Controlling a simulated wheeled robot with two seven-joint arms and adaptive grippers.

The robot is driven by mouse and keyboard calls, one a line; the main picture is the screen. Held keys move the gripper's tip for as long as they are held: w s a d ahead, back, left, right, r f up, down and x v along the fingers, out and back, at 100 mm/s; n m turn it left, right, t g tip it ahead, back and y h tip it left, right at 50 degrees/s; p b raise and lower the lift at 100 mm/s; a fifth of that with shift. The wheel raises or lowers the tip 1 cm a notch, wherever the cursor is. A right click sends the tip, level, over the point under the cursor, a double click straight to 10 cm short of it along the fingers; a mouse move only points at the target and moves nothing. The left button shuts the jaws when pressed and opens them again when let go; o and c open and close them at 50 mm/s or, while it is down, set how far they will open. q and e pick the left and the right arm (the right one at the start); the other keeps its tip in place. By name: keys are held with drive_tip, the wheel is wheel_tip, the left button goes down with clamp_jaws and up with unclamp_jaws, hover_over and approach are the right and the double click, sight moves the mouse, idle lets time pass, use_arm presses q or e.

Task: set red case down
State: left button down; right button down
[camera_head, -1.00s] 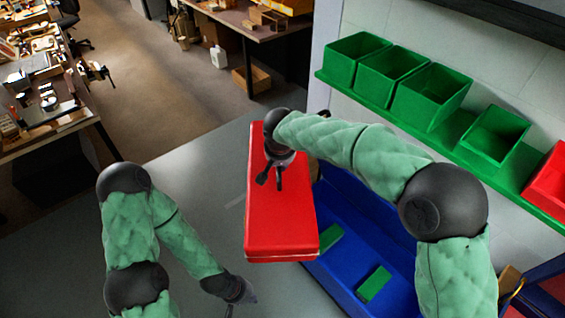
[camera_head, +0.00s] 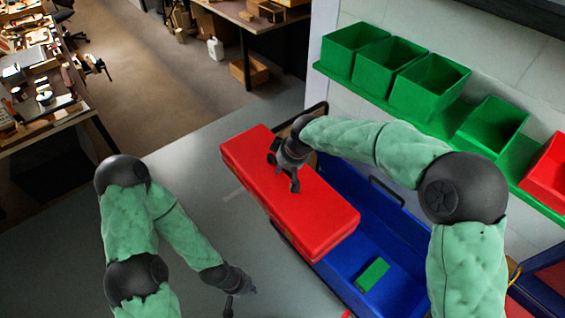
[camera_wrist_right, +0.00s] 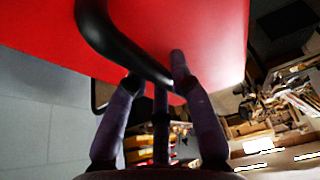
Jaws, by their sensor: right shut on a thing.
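The red case (camera_head: 318,214) is a long box lying flat side up, slanting from upper left to lower right in the head view. My right gripper (camera_head: 283,174) is over its upper side. In the right wrist view, the fingers are closed around the black handle (camera_wrist_right: 106,38) of the red case (camera_wrist_right: 210,35). The case overlaps the left part of the blue container (camera_head: 400,235) in the picture; I cannot tell whether it touches anything below. My left gripper (camera_head: 240,300) is low over the grey table, its fingers spread and empty.
A green block (camera_head: 372,274) lies in the blue container. Green bins (camera_head: 430,85) and a red bin (camera_head: 548,180) sit on a green shelf at upper right.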

drive_tip(key=shift+s+d+f+n+g+y, duration=0.2)
drive_tip(key=shift+f+n, duration=0.3)
drive_tip(key=shift+n, duration=0.35)
drive_tip(key=shift+s+d+f+n+g+y, duration=0.1)
drive_tip(key=shift+d+f+n+g+y, duration=0.15)
drive_tip(key=shift+f+n, duration=0.45)
drive_tip(key=shift+s+d+f+n+g+y, duration=0.15)
drive_tip(key=shift+f+n+g+y, duration=0.15)
drive_tip(key=shift+n, duration=0.65)
drive_tip(key=shift+s+d+f+n+g+y, duration=0.1)
drive_tip(key=shift+s+d+f+n+g, duration=0.15)
drive_tip(key=shift+f+n, duration=0.45)
drive_tip(key=shift+s+d+f+n+g+y, duration=0.15)
drive_tip(key=shift+f+n+g, duration=0.2)
drive_tip(key=shift+n, duration=0.6)
drive_tip(key=shift+s+d+f+n+g, duration=0.1)
drive_tip(key=shift+d+f+n+g, duration=0.15)
drive_tip(key=shift+f+n, duration=0.45)
drive_tip(key=shift+r, duration=0.15)
drive_tip(key=shift+w+a, duration=0.1)
